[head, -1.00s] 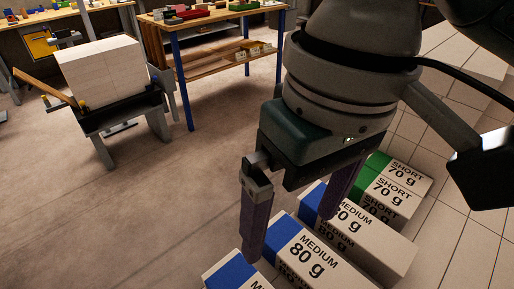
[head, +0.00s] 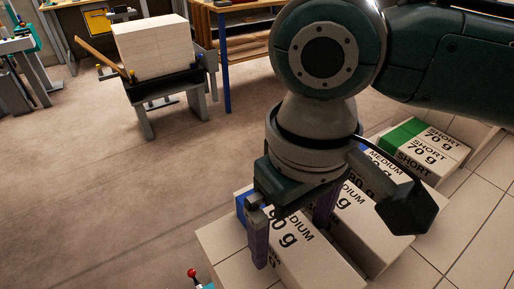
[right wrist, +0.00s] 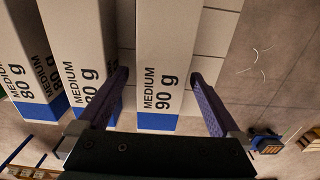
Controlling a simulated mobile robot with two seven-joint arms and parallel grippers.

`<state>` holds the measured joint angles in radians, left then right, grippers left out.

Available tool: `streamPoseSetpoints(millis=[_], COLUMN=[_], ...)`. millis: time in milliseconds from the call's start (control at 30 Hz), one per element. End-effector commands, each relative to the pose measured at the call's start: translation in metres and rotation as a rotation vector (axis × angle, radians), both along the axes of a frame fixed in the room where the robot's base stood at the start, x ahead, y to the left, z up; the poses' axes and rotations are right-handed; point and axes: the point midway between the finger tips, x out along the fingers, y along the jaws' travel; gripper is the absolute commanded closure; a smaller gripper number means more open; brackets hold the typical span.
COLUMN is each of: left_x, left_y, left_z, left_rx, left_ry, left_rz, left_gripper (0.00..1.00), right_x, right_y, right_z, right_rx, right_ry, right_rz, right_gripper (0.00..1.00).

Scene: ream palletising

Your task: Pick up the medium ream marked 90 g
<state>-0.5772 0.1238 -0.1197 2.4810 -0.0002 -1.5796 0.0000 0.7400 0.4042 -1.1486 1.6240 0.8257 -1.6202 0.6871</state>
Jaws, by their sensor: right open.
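The medium ream marked 90 g (head: 318,262) is a white block with a blue end band, lying at the near end of a row. In the right wrist view the 90 g ream (right wrist: 166,40) runs between my right gripper's fingers. My right gripper (head: 291,243) is open, with one purple finger on each side of the ream's blue end. In the right wrist view the gripper (right wrist: 159,80) shows a gap between each finger and the ream. Whether the fingertips are below the ream's top is hard to tell. My left gripper is not in view.
Medium 80 g reams (right wrist: 78,45) lie beside the 90 g ream, close to one finger. A green-banded short 70 g ream (head: 432,148) lies farther along. The reams rest on a pale tiled surface (head: 465,215). A stand with a white paper stack (head: 155,48) is at the back left.

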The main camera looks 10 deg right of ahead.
Motion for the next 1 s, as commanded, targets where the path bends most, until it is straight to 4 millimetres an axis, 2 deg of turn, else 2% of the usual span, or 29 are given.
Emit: streamPoseSetpoints(millis=[100, 367, 1000], left_x=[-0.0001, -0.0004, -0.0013], left_y=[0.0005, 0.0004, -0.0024], left_z=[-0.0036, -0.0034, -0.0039], left_rx=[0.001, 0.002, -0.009], left_ry=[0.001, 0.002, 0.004], left_rz=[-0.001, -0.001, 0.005], left_gripper=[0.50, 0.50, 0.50], right_x=[0.0001, 0.0002, 0.0002], right_y=[0.0006, 0.0008, 0.0007], right_z=[-0.0141, -0.0165, -0.0161], right_rx=[0.000, 0.001, 0.001], right_ry=[-0.001, -0.002, -0.002], right_rz=[0.001, 0.002, 0.002], right_gripper=[0.00, 0.00, 0.71])
